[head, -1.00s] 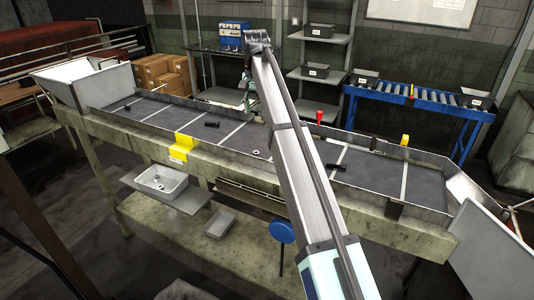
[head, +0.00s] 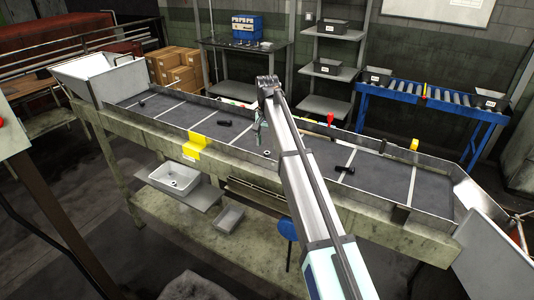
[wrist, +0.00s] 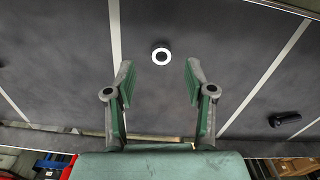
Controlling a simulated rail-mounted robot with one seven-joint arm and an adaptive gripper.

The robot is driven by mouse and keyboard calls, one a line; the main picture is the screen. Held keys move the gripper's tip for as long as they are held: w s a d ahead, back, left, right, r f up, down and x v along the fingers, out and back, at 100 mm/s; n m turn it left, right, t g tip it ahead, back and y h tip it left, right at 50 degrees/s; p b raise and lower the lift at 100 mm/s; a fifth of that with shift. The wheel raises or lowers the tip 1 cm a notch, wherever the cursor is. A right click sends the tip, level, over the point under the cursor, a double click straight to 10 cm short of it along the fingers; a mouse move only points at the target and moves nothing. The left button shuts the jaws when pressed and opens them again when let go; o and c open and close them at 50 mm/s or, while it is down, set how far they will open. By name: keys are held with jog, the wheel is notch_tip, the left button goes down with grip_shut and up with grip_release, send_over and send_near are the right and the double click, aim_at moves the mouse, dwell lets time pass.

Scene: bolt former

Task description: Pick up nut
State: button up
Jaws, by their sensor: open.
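The nut (wrist: 161,56) is a small pale ring with a dark centre, lying flat on the dark belt. In the wrist view it sits just beyond my gripper's fingertips, roughly midway between them. In the head view the nut (head: 267,154) is a tiny light spot beside my arm. My gripper (wrist: 158,80) is open and empty, with its green-padded fingers apart on either side of the line to the nut. In the head view my gripper (head: 258,138) shows small, hanging above the belt and partly hidden by my arm.
A black bolt (wrist: 285,119) lies on the belt to the right in the wrist view. More dark bolts lie along the belt (head: 185,115), which has white cross lines and raised metal side walls. A yellow bracket (head: 197,146) sits on the near wall.

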aim_at(267, 153)
jog(key=shift+a+f+p, duration=0.1)
jog(key=shift+f+p, duration=0.7)
jog(key=shift+f, duration=1.25)
grip_shut()
jog(key=shift+r, duration=0.1)
